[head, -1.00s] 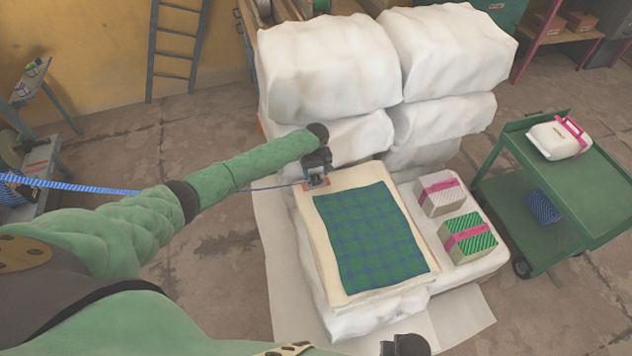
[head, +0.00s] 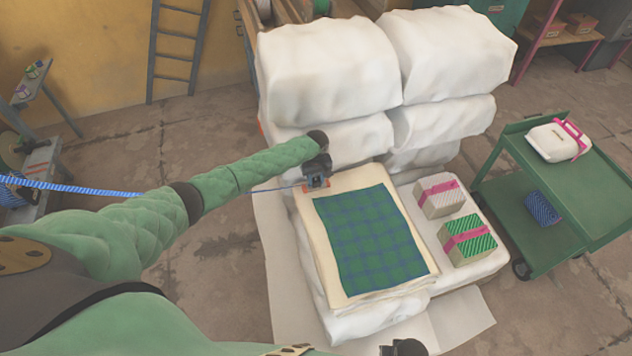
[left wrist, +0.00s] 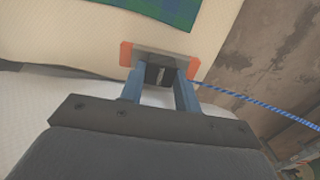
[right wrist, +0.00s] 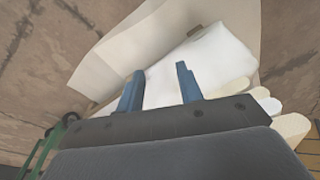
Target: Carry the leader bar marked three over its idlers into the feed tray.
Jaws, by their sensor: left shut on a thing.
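My left gripper (head: 318,182) is shut on a flat bar with orange ends, the leader bar (head: 312,188), above the top left corner of a cream board. In the left wrist view the bar (left wrist: 127,54) lies across the fingertips, gripped by a dark block at its middle. A blue striped strap (head: 80,188) runs from the bar to the left edge. No number on the bar can be read. The idlers and feed tray cannot be made out. My right gripper (right wrist: 158,85) is open and empty, above white wrapped goods.
A green checked cloth (head: 370,240) lies on the cream board (head: 322,278). Two ribboned boxes (head: 467,240) stand to its right. Big white bales (head: 330,65) rise behind. A green cart (head: 590,190) is at right, a ladder (head: 175,50) at back left.

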